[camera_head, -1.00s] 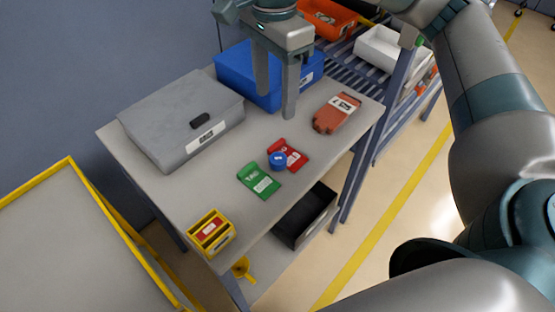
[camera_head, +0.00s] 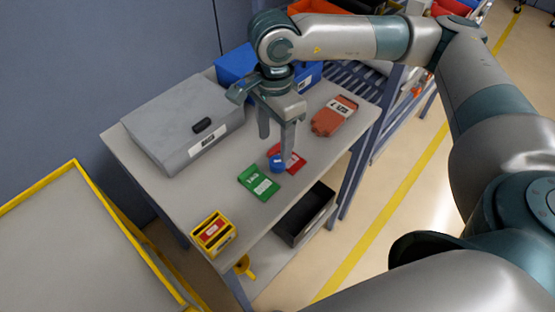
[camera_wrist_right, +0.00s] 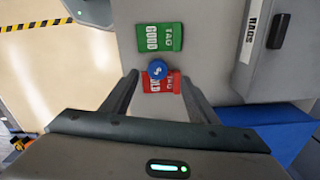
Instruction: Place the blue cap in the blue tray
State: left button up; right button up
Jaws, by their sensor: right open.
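The small round blue cap (camera_head: 277,163) lies on the red tag (camera_head: 297,163) on the grey table, towards the edge of that tag nearest the green tag (camera_head: 259,182). My right gripper (camera_head: 275,148) is open, pointing down, above and just behind the cap. In the wrist view the cap (camera_wrist_right: 157,69) shows between the two apart fingers (camera_wrist_right: 160,80); nothing is held. The blue tray (camera_head: 234,65) stands at the back of the table, partly hidden by my right arm. A blue surface (camera_wrist_right: 285,130) shows at the lower right of the wrist view. My left gripper is not seen.
A large grey case (camera_head: 180,115) fills the back left of the table. A rust-coloured labelled piece (camera_head: 334,116) lies at right. A yellow box (camera_head: 213,234) sits at the front corner. A black bin (camera_head: 304,214) is on the lower shelf. A roller rack stands behind.

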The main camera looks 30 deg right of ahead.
aim_at(278, 161)
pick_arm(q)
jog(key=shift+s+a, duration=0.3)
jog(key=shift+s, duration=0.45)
pick_arm(e)
jog(key=shift+f, duration=0.6)
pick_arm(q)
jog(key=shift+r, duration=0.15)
pick_arm(e)
jog(key=shift+s+d+f+p, duration=0.15)
jog(key=shift+f+p, duration=0.45)
jog(key=shift+p, duration=0.15)
notch_tip(278, 161, down, 3)
jog(key=shift+d+p, duration=0.15)
jog(key=shift+p, duration=0.6)
jog(key=shift+f, duration=0.55)
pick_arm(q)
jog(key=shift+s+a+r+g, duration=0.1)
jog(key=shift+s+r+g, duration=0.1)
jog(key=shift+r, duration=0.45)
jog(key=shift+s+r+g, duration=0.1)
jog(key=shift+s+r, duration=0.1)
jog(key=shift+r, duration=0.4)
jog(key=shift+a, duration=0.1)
pick_arm(e)
jog(key=c, duration=1.1)
